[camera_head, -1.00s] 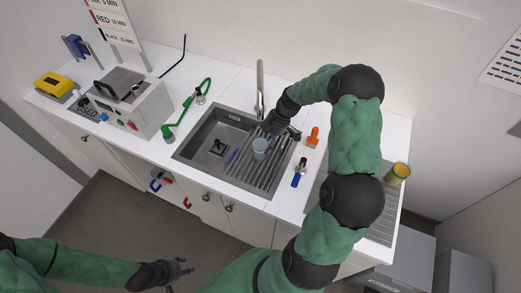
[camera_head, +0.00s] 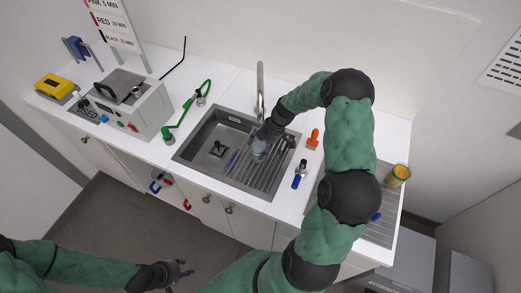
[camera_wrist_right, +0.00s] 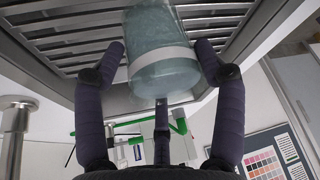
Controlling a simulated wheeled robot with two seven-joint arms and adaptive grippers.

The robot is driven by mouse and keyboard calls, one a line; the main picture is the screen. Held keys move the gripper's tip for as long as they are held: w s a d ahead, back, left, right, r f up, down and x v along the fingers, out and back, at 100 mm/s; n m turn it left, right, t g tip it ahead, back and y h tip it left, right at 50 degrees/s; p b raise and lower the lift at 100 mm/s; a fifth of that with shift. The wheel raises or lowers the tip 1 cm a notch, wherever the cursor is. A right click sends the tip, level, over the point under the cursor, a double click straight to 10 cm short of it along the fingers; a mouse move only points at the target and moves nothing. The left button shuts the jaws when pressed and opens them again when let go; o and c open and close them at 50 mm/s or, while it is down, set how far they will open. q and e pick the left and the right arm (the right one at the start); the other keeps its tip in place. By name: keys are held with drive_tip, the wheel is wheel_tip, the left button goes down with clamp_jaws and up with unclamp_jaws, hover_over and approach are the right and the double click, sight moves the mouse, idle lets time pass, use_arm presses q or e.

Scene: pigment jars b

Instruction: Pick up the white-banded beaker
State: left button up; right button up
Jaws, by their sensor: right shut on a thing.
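The white-banded beaker (camera_head: 259,150) is pale blue-grey and stands over the ribbed rack in the right part of the sink. In the right wrist view the beaker (camera_wrist_right: 162,70) shows its white band, between the two dark fingers. My right gripper (camera_head: 268,137) reaches it from behind and is shut on it, with its fingers on either side. I cannot tell whether the beaker's base touches the rack. My left gripper (camera_head: 184,270) is open and empty, low in front of the cabinets, far from the beaker.
The sink (camera_head: 205,157) has a tall faucet (camera_head: 260,90) behind it. An orange tool (camera_head: 313,139) and a blue-handled tool (camera_head: 299,176) lie right of it. A yellow jar (camera_head: 397,175) stands at the far right. A green-hosed fixture (camera_head: 188,115) and grey machine (camera_head: 130,100) are left.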

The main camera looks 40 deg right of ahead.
drive_tip(key=shift+r, duration=0.45)
drive_tip(key=shift+s+a+r, duration=0.1)
drive_tip(key=shift+s+a, duration=0.05)
drive_tip(key=shift+s, duration=0.15)
drive_tip(key=s+a, duration=0.1)
drive_tip(key=s, duration=0.1)
drive_tip(key=s+a, duration=0.1)
drive_tip(key=s, duration=0.1)
drive_tip(key=s+a, duration=0.1)
drive_tip(key=s, duration=0.1)
drive_tip(key=shift+s+a+b, duration=0.1)
drive_tip(key=shift+a+b, duration=0.05)
drive_tip(key=shift+b, duration=0.15)
wheel_tip(320, 180, up, 14)
drive_tip(key=p, duration=0.1)
drive_tip(key=shift+s, duration=0.15)
drive_tip(key=shift+a, duration=0.15)
